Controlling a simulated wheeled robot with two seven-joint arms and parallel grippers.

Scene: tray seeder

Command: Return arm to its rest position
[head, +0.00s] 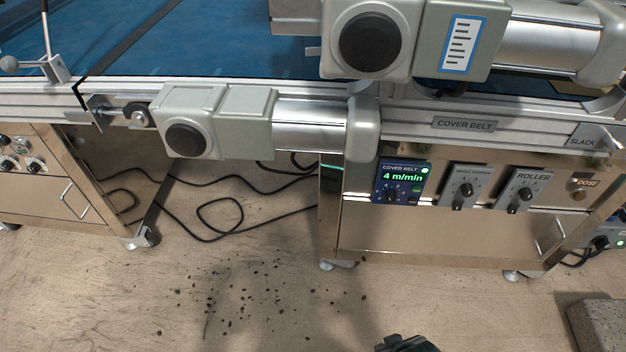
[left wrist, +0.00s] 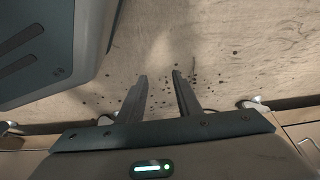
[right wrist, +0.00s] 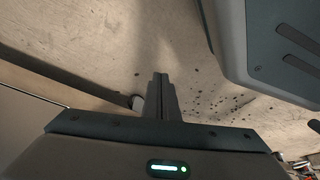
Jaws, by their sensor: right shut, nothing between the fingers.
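My right gripper (right wrist: 161,80) is shut and empty in the right wrist view, its two fingers together above the bare floor. In the head view only a dark piece at the bottom edge, right of centre, may belong to it. My left gripper (left wrist: 160,78) is open and empty in the left wrist view, its fingers apart over the floor with dark crumbs beyond them. I cannot make out the left gripper in the head view. Neither gripper touches anything that I can see.
A metal control cabinet (head: 430,238) with a COVER BELT display (head: 402,183) and knobs stands at the right. Another cabinet (head: 45,200) stands at the left. The blue belt (head: 210,45) runs above. Black cables (head: 215,215) and dark crumbs (head: 235,300) lie on the floor. A grey block (head: 600,325) sits lower right.

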